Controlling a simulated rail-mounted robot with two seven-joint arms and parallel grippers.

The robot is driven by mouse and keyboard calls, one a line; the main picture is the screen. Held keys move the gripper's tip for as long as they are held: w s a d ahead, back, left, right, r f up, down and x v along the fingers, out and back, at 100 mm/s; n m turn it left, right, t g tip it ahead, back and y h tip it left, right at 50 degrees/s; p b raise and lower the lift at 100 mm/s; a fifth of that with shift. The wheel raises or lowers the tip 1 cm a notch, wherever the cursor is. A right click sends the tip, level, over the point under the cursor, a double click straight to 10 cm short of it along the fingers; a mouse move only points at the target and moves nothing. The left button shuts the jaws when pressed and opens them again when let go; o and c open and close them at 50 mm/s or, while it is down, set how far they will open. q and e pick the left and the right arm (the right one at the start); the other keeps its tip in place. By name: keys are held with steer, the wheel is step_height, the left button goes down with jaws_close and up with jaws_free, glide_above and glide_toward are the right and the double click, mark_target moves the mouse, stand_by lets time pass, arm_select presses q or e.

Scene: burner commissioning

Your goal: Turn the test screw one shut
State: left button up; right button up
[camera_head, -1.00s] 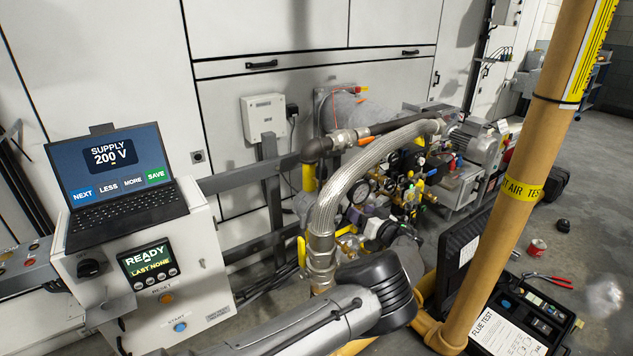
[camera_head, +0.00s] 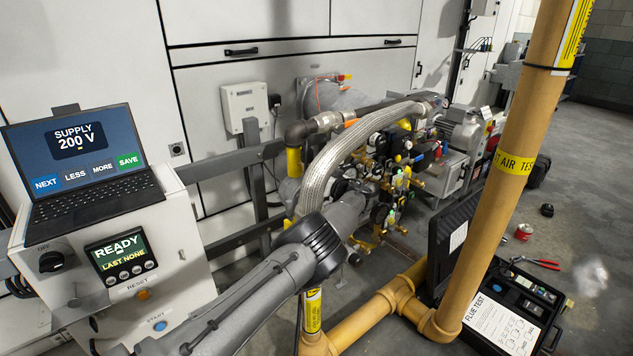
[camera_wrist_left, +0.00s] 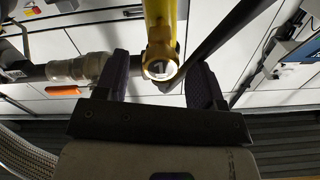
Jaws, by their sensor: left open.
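In the left wrist view a yellow pipe (camera_wrist_left: 161,22) ends in a yellow fitting with a round white face marked 1 (camera_wrist_left: 160,70). My left gripper (camera_wrist_left: 161,62) is open. Its two dark fingers appear on either side of the fitting, with a visible gap at each side; I cannot tell how deep the fitting sits between them. In the head view my left arm reaches in from the bottom, and its dark wrist (camera_head: 318,245) hides the fingers and the numbered fitting. A yellow pipe (camera_head: 293,160) shows behind it. My right gripper is out of view.
A braided hose (camera_head: 345,160) arches beside the wrist, before the crowded burner valves (camera_head: 400,185). A tan upright pipe (camera_head: 500,190) stands at right, near an open flue test case (camera_head: 505,315). The laptop (camera_head: 85,160) and control box (camera_head: 110,255) are at left.

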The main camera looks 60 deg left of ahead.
arm_select(q)
steer(key=shift+a+r, duration=0.1)
steer(key=shift+a, duration=0.6)
steer(key=shift+c, duration=0.4)
steer(key=shift+d, duration=0.1)
steer(key=c, duration=0.9)
steer(key=shift+o, duration=0.2)
